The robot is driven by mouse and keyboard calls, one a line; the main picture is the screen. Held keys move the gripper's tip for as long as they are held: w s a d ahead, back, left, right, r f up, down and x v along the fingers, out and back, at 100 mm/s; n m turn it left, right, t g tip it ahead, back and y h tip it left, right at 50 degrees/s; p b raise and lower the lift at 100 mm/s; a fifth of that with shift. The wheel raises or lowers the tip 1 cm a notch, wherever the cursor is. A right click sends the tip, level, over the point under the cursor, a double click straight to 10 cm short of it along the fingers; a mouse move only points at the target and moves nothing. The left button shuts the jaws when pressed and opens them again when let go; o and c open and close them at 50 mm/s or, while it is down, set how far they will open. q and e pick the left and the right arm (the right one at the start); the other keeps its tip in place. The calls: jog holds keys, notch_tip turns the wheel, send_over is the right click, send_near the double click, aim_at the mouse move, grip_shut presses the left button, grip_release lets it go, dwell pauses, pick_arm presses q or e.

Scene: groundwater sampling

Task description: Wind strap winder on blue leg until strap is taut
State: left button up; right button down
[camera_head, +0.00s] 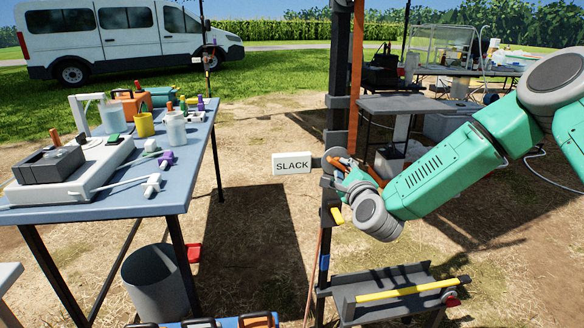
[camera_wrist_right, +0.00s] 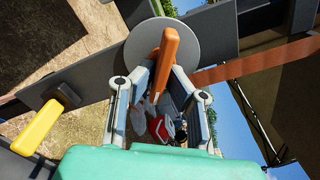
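The strap winder shows in the right wrist view as a grey disc (camera_wrist_right: 190,38) with an orange handle (camera_wrist_right: 165,55). In the head view the orange handle (camera_head: 339,163) is partly hidden by my right gripper (camera_head: 347,176). The gripper's fingers lean in on both sides of the handle and look shut on it. The winder is on a dark upright leg (camera_head: 340,110). An orange strap (camera_head: 355,75) runs down this leg. A white sign (camera_head: 292,164) beside the winder reads SLACK. My left gripper is out of view.
A yellow-handled lever (camera_wrist_right: 38,127) sits near the winder. Below is a dark trough (camera_head: 378,284) with a yellow bar (camera_head: 405,293). A blue table (camera_head: 125,200) with sampling gear stands at left, with a grey bin (camera_head: 155,283) beneath. A dark table (camera_head: 405,104) stands behind.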

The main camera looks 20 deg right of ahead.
jog(key=shift+s+d+f, duration=0.1)
jog(key=shift+d+f, duration=0.2)
jog(key=shift+d, duration=0.05)
jog(key=shift+a, duration=0.15)
jog(key=shift+f+m+b, duration=0.15)
jog(key=shift+m+b, duration=0.15)
jog(key=shift+b, duration=0.1)
jog(key=m+b, duration=0.2)
jog(key=m, duration=0.1)
jog(key=m+b, duration=0.6)
jog(key=m, duration=0.1)
jog(key=shift+a+f, duration=0.2)
jog(key=shift+a, duration=0.2)
jog(key=c, duration=1.5)
grip_release()
jog(key=shift+c, duration=0.2)
